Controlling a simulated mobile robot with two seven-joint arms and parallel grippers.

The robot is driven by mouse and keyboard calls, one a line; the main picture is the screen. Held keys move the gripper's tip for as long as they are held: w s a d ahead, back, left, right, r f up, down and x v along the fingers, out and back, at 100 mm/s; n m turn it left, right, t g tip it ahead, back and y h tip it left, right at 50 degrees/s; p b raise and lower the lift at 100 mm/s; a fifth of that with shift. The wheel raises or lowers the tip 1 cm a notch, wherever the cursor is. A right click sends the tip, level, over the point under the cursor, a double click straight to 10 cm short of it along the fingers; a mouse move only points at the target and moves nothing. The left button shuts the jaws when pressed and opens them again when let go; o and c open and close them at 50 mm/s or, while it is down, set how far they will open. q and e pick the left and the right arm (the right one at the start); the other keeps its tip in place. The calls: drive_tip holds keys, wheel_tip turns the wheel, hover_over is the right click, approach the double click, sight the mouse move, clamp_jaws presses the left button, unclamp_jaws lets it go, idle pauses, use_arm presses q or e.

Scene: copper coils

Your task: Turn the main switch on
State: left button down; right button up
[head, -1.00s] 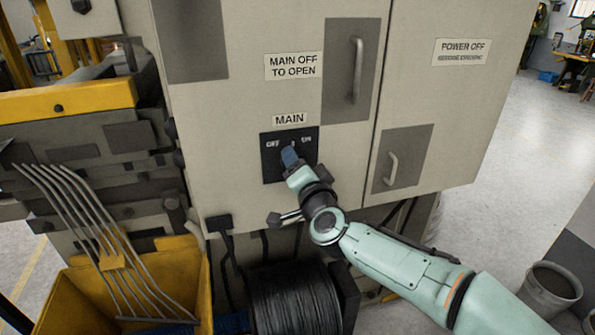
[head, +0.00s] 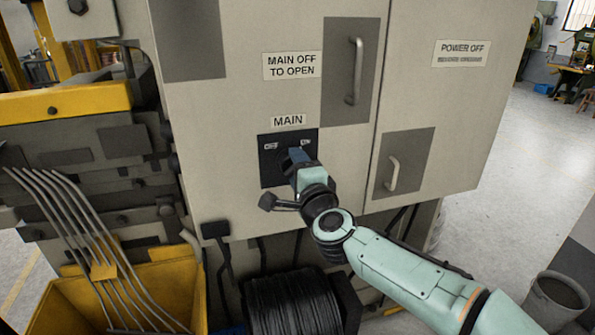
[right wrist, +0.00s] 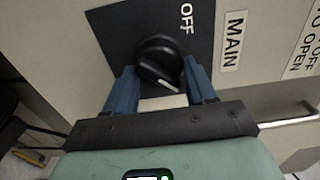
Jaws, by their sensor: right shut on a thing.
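The main switch is a round black knob (right wrist: 160,60) on a dark plate (head: 270,176) under the MAIN label (head: 289,121) of the grey cabinet. The plate shows OFF at left and ON at right in the head view. My right gripper (head: 296,158) covers the knob there. In the right wrist view my right gripper (right wrist: 158,66) has one blue finger on each side of the knob and is shut on it. The knob's white mark is on the side away from OFF; ON is hidden there. My left gripper is not in view.
Cabinet doors carry handles (head: 355,72) and (head: 391,174). A black cable spool (head: 290,303) stands below the switch. A yellow bin (head: 60,300) with bent grey rods is at lower left. A grey bucket (head: 556,300) stands on the floor at right.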

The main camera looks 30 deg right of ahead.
idle(0.4)
drive_tip(key=o, duration=1)
drive_tip(key=v, duration=1.3)
drive_tip(key=shift+s+a, duration=0.15)
drive_tip(key=shift+s, duration=0.05)
